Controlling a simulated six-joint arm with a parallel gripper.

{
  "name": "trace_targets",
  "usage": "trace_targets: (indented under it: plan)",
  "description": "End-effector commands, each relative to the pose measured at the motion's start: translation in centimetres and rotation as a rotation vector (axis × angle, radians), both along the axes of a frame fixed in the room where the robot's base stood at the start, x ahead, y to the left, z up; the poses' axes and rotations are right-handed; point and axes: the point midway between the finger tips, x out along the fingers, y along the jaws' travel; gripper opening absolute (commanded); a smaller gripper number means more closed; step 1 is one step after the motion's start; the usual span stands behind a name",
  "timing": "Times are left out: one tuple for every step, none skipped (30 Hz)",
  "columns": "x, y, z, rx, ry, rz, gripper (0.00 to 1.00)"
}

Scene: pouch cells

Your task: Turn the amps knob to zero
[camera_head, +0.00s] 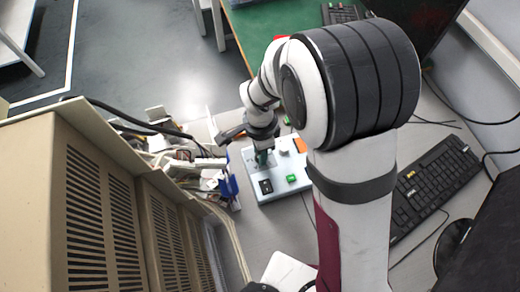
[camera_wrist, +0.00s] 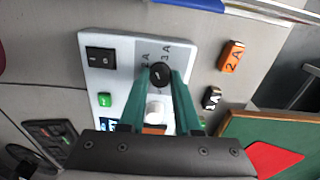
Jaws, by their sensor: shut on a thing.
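The amps knob (camera_wrist: 160,74) is a round black dial with a pale pointer mark, on a light grey control panel (camera_wrist: 126,55). Letters with "A" are printed beside it. My gripper (camera_wrist: 161,73) has its two green fingers on either side of the knob and is shut on it. In the head view my gripper (camera_head: 263,158) reaches down onto the panel (camera_head: 262,200), where the knob is hidden. I cannot read exactly which mark the pointer is at.
The panel also has a black rocker switch (camera_wrist: 100,61), a green button (camera_wrist: 105,100) and a white round knob (camera_wrist: 155,110). A keyboard (camera_head: 436,184) lies right; beige cabinets (camera_head: 100,200) stand left.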

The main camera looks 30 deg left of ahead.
Motion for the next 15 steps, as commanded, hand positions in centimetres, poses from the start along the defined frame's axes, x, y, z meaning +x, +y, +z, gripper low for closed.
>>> trace_targets:
  plan:
    - [0.05, 0.02, 0.06, 0.001, -0.001, 0.039, 0.00]
    - [0.05, 0.02, 0.06, 0.002, -0.001, 0.067, 0.00]
    - [0.05, 0.02, 0.06, 0.002, -0.001, 0.105, 0.00]
    - [0.05, 0.02, 0.06, 0.002, -0.001, 0.134, 0.00]
    - [0.05, 0.02, 0.06, 0.002, -0.001, 0.162, 0.00]
    - [0.05, 0.02, 0.06, 0.002, -0.001, 0.200, 0.00]
    - [0.05, 0.02, 0.06, 0.002, -0.001, 0.229, 0.00]
    - [0.06, 0.03, 0.07, 0.001, -0.002, 0.257, 0.00]
    - [0.06, 0.03, 0.07, 0.001, -0.002, 0.295, 0.00]
    - [0.06, 0.03, 0.07, 0.001, -0.002, 0.324, 0.00]
    - [0.06, 0.03, 0.07, 0.001, -0.002, 0.352, 0.00]
    - [0.06, 0.03, 0.07, 0.001, -0.002, 0.390, 0.00]
    - [0.06, 0.03, 0.07, 0.001, -0.002, 0.419, 0.00]
    - [0.07, 0.03, 0.07, 0.001, -0.002, 0.447, 0.00]
    - [0.07, 0.03, 0.07, 0.001, -0.002, 0.485, 0.00]
